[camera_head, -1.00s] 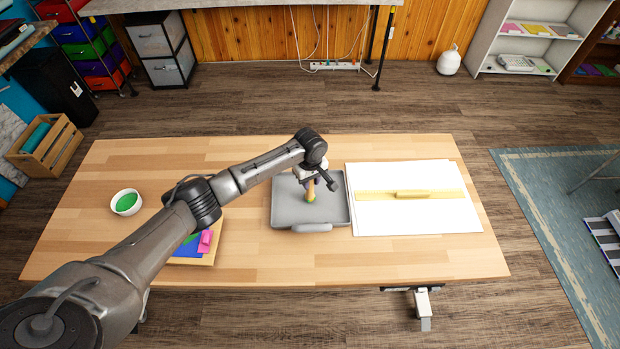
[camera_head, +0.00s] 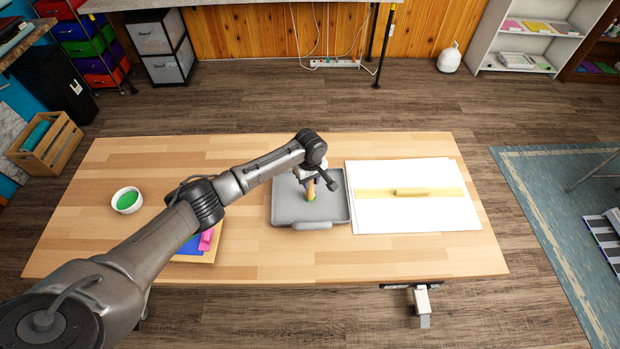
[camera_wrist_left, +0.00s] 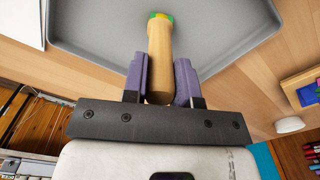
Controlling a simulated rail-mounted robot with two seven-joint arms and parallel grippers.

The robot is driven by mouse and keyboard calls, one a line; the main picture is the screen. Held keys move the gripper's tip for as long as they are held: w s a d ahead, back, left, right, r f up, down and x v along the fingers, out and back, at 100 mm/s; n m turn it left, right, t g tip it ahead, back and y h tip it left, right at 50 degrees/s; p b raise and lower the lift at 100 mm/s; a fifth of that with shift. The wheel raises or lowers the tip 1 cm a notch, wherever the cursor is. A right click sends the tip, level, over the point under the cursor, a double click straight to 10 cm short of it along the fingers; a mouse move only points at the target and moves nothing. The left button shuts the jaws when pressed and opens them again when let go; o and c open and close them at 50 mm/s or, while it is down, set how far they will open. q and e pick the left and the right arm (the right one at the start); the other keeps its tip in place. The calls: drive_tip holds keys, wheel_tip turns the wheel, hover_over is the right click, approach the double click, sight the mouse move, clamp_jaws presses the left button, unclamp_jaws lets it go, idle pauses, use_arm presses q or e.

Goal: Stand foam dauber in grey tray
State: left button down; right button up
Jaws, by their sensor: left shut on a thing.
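The foam dauber (camera_head: 310,191) has a tan wooden handle and a green and yellow end. My left gripper (camera_head: 313,181) is shut on its handle, over the grey tray (camera_head: 287,205). In the left wrist view the handle of the dauber (camera_wrist_left: 159,55) sits between the purple finger pads of the left gripper (camera_wrist_left: 160,82). The coloured end points away from the gripper, down toward the floor of the grey tray (camera_wrist_left: 100,30). I cannot tell whether that end touches the tray. My right gripper is not in view.
Right of the tray lie white sheets (camera_head: 400,217) with a yellow strip and a small yellow bar (camera_head: 412,193). A white bowl of green paint (camera_head: 126,201) stands at the left. A board with blue and pink items (camera_head: 207,245) lies partly behind my arm. The table front is clear.

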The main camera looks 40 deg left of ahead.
use_arm(q)
unclamp_jaws()
idle(0.8)
idle(0.5)
drive_tip(key=shift+r, duration=4.5)
